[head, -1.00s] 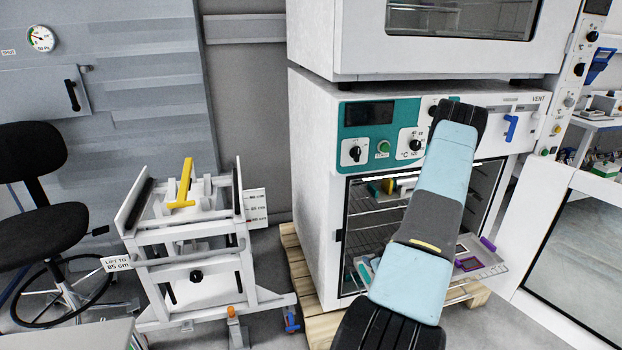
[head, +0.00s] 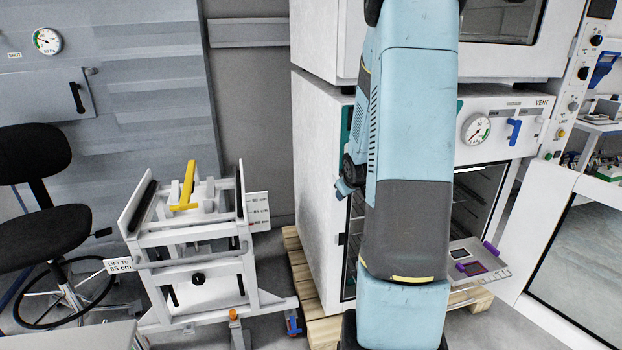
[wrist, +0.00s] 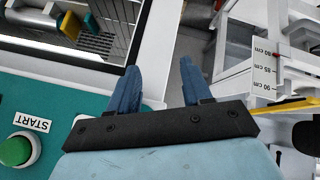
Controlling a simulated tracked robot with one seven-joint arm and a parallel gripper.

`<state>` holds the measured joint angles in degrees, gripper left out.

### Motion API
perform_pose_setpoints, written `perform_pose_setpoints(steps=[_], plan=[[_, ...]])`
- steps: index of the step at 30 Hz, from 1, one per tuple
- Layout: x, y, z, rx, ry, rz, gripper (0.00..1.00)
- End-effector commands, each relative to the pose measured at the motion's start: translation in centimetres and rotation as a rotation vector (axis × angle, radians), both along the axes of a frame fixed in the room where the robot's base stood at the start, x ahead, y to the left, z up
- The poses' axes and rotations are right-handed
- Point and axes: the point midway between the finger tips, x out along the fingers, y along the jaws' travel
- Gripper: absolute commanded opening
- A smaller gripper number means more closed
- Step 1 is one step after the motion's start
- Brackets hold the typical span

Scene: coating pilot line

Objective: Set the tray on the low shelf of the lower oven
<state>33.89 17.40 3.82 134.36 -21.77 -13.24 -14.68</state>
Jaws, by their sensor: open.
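A flat grey tray (head: 492,266) with a purple handle (head: 491,249) shows in the head view. It lies low in the doorway of the lower oven (head: 324,165), its front part sticking out over a wire shelf. A dark square and a purple-red square lie on it. My arm hides its left part, so I cannot tell how it sits there. My gripper (wrist: 158,82) is open and empty in the wrist view, its two blue fingers apart beside the oven's front edge. It is left of the tray and higher, not touching it.
A white lift cart (head: 195,250) with a yellow handle (head: 184,187) stands left of the oven. The oven sits on a wooden pallet (head: 315,305). Yellow and green items (wrist: 82,25) are inside the oven. A black chair (head: 45,225) is far left.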

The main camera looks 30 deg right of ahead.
Motion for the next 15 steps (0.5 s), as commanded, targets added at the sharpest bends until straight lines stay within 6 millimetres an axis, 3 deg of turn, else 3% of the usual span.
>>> perform_pose_setpoints(steps=[3, 15], plan=[[-0.5, 2.5, 3.7, -0.002, 0.009, -0.01, 0.49], [-5.5, 11.2, 13.5, 0.048, 0.05, -0.059, 0.49]])
